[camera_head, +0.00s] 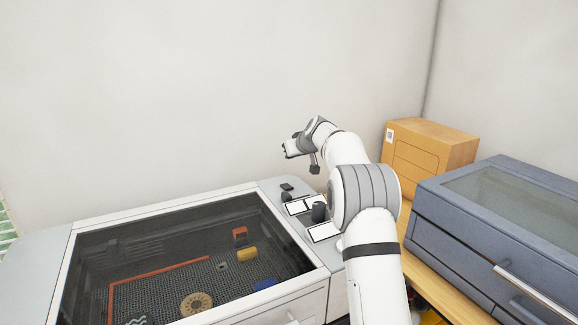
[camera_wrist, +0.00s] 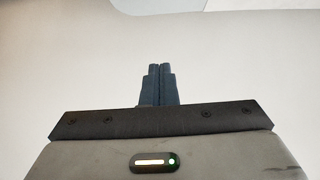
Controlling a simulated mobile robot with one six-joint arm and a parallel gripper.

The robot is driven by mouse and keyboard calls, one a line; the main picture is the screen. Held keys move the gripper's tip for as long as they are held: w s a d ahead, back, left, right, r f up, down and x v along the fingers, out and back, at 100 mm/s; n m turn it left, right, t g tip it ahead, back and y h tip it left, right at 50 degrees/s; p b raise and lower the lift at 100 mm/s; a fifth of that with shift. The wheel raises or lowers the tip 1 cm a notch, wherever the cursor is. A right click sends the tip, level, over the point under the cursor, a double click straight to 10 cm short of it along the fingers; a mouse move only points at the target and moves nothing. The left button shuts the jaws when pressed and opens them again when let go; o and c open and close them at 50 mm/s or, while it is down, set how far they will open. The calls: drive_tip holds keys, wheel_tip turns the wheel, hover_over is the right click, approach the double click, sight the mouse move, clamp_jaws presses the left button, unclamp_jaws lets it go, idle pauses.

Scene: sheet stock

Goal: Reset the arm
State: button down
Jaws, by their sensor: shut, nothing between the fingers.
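My arm rises from the lower right of the head view and bends left, over the right side of the machine. My gripper (camera_wrist: 159,85) shows in the wrist view with its two dark fingers side by side and touching, nothing between them. In the head view the wrist end is near the middle, above the machine's control panel and in front of the wall, but the fingers cannot be made out clearly there.
A white machine (camera_head: 172,212) with a dark see-through lid stands at the lower left. Inside are a red block (camera_head: 240,233), a yellow block (camera_head: 247,254) and a tan disc (camera_head: 196,303). An orange box (camera_head: 440,147) and a grey-blue drawer unit (camera_head: 465,235) stand at right.

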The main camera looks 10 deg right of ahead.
drive_tip(key=shift+s+d+r, duration=0.1)
drive_tip(key=shift+s+r, duration=0.1)
drive_tip(key=shift+r, duration=0.1)
drive_tip(key=s+a+r+m+g+h, duration=0.1)
drive_tip(key=s+r+g, duration=0.1)
drive_tip(key=s, duration=1.2)
drive_tip(key=s+a+r+m+g, duration=0.1)
drive_tip(key=s+a, duration=0.1)
drive_tip(key=s, duration=1.1)
drive_tip(key=s+f+g, duration=0.1)
drive_tip(key=s+f, duration=0.2)
drive_tip(key=s, duration=0.7)
drive_tip(key=s+d+f+m+g+h, duration=0.1)
drive_tip(key=s+f, duration=0.3)
drive_tip(key=s, duration=0.6)
drive_tip(key=s+f+g+h, duration=0.1)
drive_tip(key=s+f, duration=0.2)
drive_tip(key=s, duration=0.7)
drive_tip(key=shift+s+d+f+m+b, duration=0.2)
drive_tip(key=shift+s+d+m+b, duration=0.1)
drive_tip(key=shift+s+d+b, duration=0.1)
